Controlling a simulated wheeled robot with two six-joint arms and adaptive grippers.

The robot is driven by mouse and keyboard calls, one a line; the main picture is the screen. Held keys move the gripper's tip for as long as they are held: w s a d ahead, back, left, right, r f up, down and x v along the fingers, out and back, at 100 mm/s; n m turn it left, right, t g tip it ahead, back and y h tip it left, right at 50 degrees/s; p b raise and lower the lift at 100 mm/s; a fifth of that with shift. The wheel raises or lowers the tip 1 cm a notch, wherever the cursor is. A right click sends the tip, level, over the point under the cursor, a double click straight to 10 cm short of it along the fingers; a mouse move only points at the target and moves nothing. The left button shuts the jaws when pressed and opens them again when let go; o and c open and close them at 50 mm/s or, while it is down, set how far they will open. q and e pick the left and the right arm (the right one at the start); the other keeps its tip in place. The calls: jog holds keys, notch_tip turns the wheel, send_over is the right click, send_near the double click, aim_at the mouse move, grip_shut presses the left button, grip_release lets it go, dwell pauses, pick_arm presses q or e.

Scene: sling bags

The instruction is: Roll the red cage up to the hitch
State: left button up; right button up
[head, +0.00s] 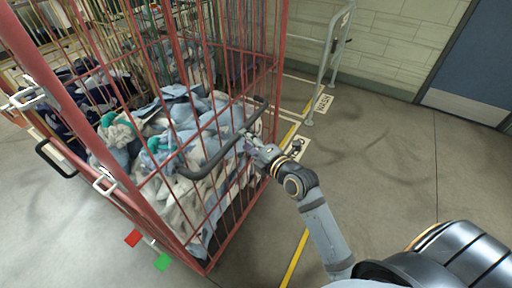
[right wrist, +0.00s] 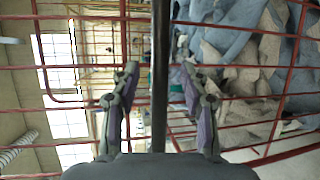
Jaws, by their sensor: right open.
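The red cage (head: 209,262) fills the left of the head view, loaded with blue, white and teal laundry (head: 190,115). A dark bar handle (head: 216,157) runs across its near side. My right gripper (head: 250,143) is at this handle, fingers open. In the right wrist view the dark bar (right wrist: 160,75) stands between the two open fingers (right wrist: 160,88), with a gap on either side. My left gripper is not in view. I cannot pick out the hitch for certain.
A grey metal rail (head: 328,62) stands by the wall, beside a floor sign reading WASH (head: 322,103). Yellow lines (head: 296,257) mark the floor. Other cages stand behind the red one. A blue door (head: 476,60) is at the upper right. The floor on the right is clear.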

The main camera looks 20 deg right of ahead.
jog(key=v, duration=0.6)
jog(key=s+d+f+m+g+h, duration=0.1)
jog(key=s+d+f+m+g, duration=0.2)
jog(key=f, duration=0.9)
jog(key=s+d+f+m+g+h, duration=0.1)
jog(key=d+f+m+h, duration=0.2)
jog(key=f, duration=0.9)
jog(key=s+d+f+m+g, duration=0.2)
jog(key=d+f+m, duration=0.25)
jog(key=f, duration=0.65)
jog(key=s+f+m+g+h, duration=0.1)
jog(key=s+f+m+g, duration=0.5)
jog(key=s+f, duration=0.95)
jog(key=s+f+m+g, duration=0.1)
jog(key=s+f, duration=0.3)
jog(key=s, duration=0.4)
jog(key=s+a+f+m+g, duration=0.1)
jog(key=s+f+m, duration=0.3)
jog(key=s, duration=0.4)
jog(key=shift+a, duration=0.2)
jog(key=shift+s, duration=0.1)
